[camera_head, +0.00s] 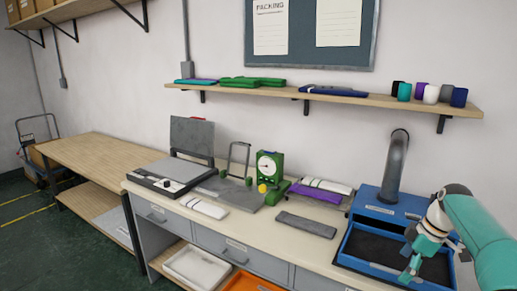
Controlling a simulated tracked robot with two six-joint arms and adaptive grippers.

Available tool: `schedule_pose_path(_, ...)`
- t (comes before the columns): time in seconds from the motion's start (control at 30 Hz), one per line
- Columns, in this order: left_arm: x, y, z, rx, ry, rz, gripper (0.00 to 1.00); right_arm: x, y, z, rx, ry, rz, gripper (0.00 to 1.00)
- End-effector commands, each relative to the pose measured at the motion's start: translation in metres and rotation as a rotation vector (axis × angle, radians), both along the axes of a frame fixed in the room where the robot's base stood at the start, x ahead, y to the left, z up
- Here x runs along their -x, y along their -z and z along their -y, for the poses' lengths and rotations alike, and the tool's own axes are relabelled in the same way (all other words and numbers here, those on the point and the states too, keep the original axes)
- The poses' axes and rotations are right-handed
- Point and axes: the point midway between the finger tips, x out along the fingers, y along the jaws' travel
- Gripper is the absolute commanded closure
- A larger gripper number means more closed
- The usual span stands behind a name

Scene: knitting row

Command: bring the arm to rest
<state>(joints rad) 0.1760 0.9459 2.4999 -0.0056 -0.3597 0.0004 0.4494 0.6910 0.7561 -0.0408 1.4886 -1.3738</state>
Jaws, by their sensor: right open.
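My right gripper (408,277) comes in from the right on a teal and white arm. It hangs low over the blue tray (345,255) with a dark inner floor, at the right end of the bench. Its jaws point down and are open, with nothing seen between them. The arm covers the right part of the tray. I cannot tell whether the fingertips touch the tray floor. My left gripper is not in view.
The bench (270,228) holds a green dial device (269,170), a flat press-like machine (165,180), a dark grey slab (306,225) and folded white and purple pieces. A grey pipe (395,165) rises behind the tray. A wall shelf (350,98) carries folded cloths and several cups.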

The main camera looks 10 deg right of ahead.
Motion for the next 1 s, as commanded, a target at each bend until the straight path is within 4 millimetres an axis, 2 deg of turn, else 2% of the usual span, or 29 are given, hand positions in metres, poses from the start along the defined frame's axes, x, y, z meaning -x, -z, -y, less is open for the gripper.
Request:
schedule_pose_path(0.03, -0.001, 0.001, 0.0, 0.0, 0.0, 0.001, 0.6, -0.003, 0.01, -0.013, -0.014, -0.024, -0.022, 0.03)
schedule_pose_path(0.27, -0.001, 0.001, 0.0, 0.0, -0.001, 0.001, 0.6, 0.002, 0.049, -0.059, -0.069, -0.11, -0.126, 0.03)
schedule_pose_path(0.37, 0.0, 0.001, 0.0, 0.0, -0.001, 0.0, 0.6, 0.006, 0.072, -0.082, -0.093, -0.15, -0.174, 0.03)
schedule_pose_path(0.47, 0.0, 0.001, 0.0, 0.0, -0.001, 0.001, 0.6, 0.014, 0.102, -0.11, -0.118, -0.182, -0.226, 0.03)
schedule_pose_path(0.57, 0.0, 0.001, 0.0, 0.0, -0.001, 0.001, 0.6, 0.027, 0.141, -0.147, -0.142, -0.196, -0.29, 0.03)
schedule_pose_path(0.67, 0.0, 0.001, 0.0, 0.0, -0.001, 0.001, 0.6, 0.05, 0.187, -0.191, -0.161, -0.175, -0.36, 0.03)
schedule_pose_path(0.77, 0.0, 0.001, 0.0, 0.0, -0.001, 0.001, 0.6, 0.084, 0.231, -0.233, -0.168, -0.121, -0.425, 0.03)
schedule_pose_path(0.9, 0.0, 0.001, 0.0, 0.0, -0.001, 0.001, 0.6, 0.146, 0.282, -0.287, -0.164, 0.007, -0.504, 0.03)
schedule_pose_path(0.97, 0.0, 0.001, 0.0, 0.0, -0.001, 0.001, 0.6, 0.177, 0.299, -0.306, -0.158, 0.084, -0.532, 0.03)
schedule_pose_path(1.0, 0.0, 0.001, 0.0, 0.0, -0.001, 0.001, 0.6, 0.199, 0.308, -0.318, -0.154, 0.143, -0.549, 0.03)
